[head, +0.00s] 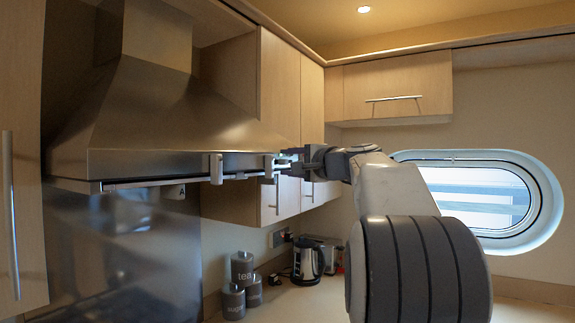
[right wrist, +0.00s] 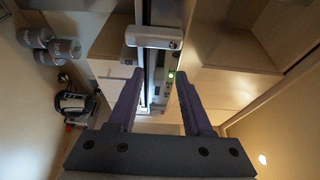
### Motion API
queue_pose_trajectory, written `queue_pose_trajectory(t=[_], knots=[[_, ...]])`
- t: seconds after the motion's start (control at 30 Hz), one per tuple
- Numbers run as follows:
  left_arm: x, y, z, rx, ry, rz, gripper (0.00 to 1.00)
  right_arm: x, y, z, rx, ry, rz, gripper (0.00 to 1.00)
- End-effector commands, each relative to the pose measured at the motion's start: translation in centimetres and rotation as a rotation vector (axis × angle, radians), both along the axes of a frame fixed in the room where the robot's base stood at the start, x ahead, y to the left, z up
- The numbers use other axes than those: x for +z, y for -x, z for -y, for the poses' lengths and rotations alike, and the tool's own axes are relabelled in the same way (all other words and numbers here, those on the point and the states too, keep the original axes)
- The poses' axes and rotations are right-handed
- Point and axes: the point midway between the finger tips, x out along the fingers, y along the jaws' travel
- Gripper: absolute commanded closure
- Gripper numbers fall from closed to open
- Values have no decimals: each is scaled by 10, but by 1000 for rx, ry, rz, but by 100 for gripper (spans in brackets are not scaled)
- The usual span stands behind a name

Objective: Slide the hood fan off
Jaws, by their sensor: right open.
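The steel range hood (head: 180,120) hangs at the left in the head view. Two small pale slider blocks sit on its front edge, a left one (head: 216,168) and a right one (head: 268,168). My right gripper (head: 284,160) is at the right end of this edge, close to the right block. In the right wrist view its two purple fingers (right wrist: 160,82) are spread, with a control strip with a small green light (right wrist: 170,75) between and beyond the tips. A pale block (right wrist: 153,37) shows above the fingertips there. I cannot tell whether a finger touches anything. My left gripper is out of view.
Wooden wall cabinets (head: 280,90) stand right of the hood, close to my gripper. Canisters (head: 243,268), a kettle (head: 307,262) and a toaster (head: 325,250) stand on the counter below. An oval porthole (head: 545,200) is at the right.

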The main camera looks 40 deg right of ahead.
Motion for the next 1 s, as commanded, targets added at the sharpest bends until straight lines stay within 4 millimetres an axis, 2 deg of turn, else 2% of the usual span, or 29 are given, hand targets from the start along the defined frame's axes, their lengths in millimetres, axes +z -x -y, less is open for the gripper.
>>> queue_pose_trajectory(t=[0.23,0.5,0.67,0.9,0.97,1.0], knots=[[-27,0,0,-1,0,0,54,-5,46,1,-7,4,1,50],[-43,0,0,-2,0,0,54,-3,90,1,-5,2,0,50],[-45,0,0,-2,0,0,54,-2,99,1,-2,0,-2,50],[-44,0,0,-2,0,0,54,-1,99,0,-1,-1,-2,50],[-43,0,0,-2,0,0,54,0,99,2,0,-1,-2,73],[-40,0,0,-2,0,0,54,1,97,6,2,-2,-3,88]])
